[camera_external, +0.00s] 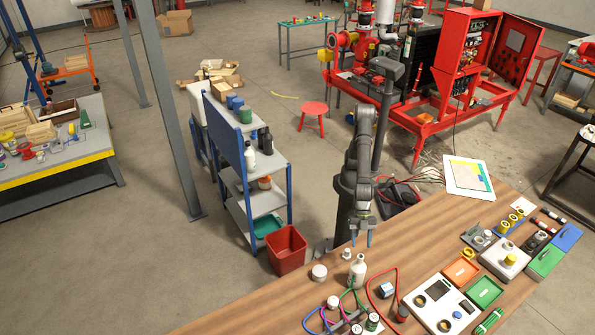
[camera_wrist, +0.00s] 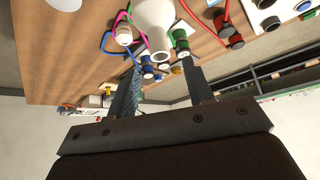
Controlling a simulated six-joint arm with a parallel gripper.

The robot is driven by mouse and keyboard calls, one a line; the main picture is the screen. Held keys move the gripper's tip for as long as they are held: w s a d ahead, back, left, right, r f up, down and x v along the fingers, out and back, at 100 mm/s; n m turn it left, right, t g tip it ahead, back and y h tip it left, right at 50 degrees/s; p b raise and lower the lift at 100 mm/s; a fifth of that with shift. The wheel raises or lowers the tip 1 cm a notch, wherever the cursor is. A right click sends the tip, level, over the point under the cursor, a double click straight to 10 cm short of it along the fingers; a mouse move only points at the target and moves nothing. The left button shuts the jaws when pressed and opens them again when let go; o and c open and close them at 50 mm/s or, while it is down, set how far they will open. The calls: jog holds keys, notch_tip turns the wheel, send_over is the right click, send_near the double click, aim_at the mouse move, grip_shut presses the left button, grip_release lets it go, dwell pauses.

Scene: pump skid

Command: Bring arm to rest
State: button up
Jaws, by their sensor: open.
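My gripper (camera_external: 362,238) hangs fingers-down above the near left part of the wooden workbench (camera_external: 245,312) in the external view. Its two fingers are apart with nothing between them. They also show spread in the wrist view (camera_wrist: 162,86). My arm stands upright behind the bench edge, its upper links folded close to its column. A white bottle (camera_external: 357,271) stands just below and in front of the gripper, apart from it. The bottle also shows beyond the fingers in the wrist view (camera_wrist: 155,22).
White jars (camera_external: 319,272), coloured cables (camera_external: 326,318) and small capped parts lie near the bottle. A white device (camera_external: 432,305), green and orange trays and a white tablet-like panel (camera_external: 468,178) fill the bench's right. A blue-framed shelf (camera_external: 240,165) and red bin (camera_external: 287,250) stand left of my arm.

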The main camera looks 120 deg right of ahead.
aim_at(361, 258)
jog(key=x, duration=0.9)
notch_tip(361, 258, up, 5)
jog(key=shift+w+f, duration=0.1)
jog(key=shift+f, duration=0.1)
jog(key=w+d+r, duration=0.4)
jog(key=d+r, duration=0.3)
jog(key=d, duration=0.4)
jog(key=w+d+m+t+h, duration=0.1)
jog(key=w+d+m, duration=0.3)
jog(key=d, duration=1.5)
jog(key=w+d+f+m+t+h, duration=0.1)
jog(key=w+d+m, duration=0.4)
jog(key=d, duration=1.4)
jog(key=w+t+h, duration=0.1)
jog(key=w+h, duration=0.1)
jog(key=w, duration=0.1)
jog(key=shift+w+f, duration=0.25)
jog(key=shift+w, duration=0.05)
